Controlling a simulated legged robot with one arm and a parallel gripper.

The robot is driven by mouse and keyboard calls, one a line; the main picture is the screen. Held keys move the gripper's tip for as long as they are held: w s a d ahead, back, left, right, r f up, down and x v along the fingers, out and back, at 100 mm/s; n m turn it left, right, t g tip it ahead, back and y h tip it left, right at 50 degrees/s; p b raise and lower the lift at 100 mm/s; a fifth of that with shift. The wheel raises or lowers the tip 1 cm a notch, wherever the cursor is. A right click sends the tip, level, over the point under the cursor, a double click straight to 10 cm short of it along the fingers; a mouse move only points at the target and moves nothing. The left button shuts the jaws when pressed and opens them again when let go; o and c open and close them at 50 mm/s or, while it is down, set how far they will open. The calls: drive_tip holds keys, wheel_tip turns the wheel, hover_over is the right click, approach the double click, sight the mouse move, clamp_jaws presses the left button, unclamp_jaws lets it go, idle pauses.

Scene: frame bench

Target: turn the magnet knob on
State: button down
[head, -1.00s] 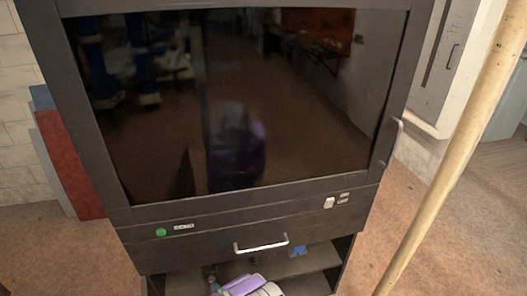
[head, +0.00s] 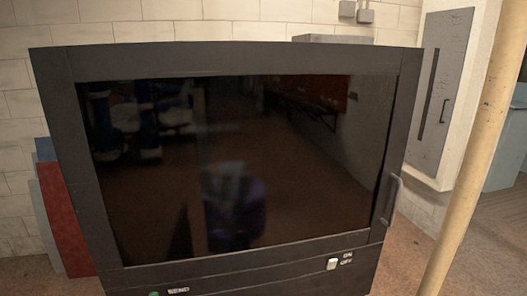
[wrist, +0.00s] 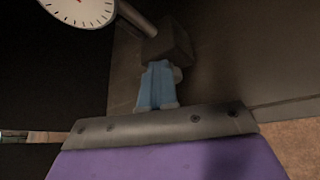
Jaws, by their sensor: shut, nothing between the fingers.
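The head view does not show my gripper.
A dark cabinet (head: 55,150) with a glossy window (head: 240,170) fills the head view. Its lower panel has a white ON/OFF switch (head: 332,264) and a green SEND button (head: 154,294). A handle (head: 393,199) is on its right side. A yellowish pole (head: 470,190) stands at right.

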drive_tip(key=shift+s+d+f, duration=0.1)
drive_tip(key=shift+d+f, duration=0.15)
idle(0.3)
drive_tip(key=shift+d+f+p, duration=0.1)
drive_tip(key=shift+f+p, duration=0.1)
drive_tip(key=shift+p, duration=0.3)
drive_tip(key=shift+w+d+f+b, duration=0.2)
drive_tip(key=shift+w+d+b, duration=0.15)
drive_tip(key=shift+d, duration=0.1)
drive_tip(key=shift+r, duration=0.1)
drive_tip(key=shift+d+r+p, duration=0.2)
drive_tip(key=shift+d+p, duration=0.05)
drive_tip(key=shift+p, duration=0.1)
drive_tip(key=s, duration=0.2)
drive_tip(key=s+d+p, duration=0.1)
drive_tip(key=s, duration=0.2)
drive_tip(key=shift+s+d+p, duration=0.35)
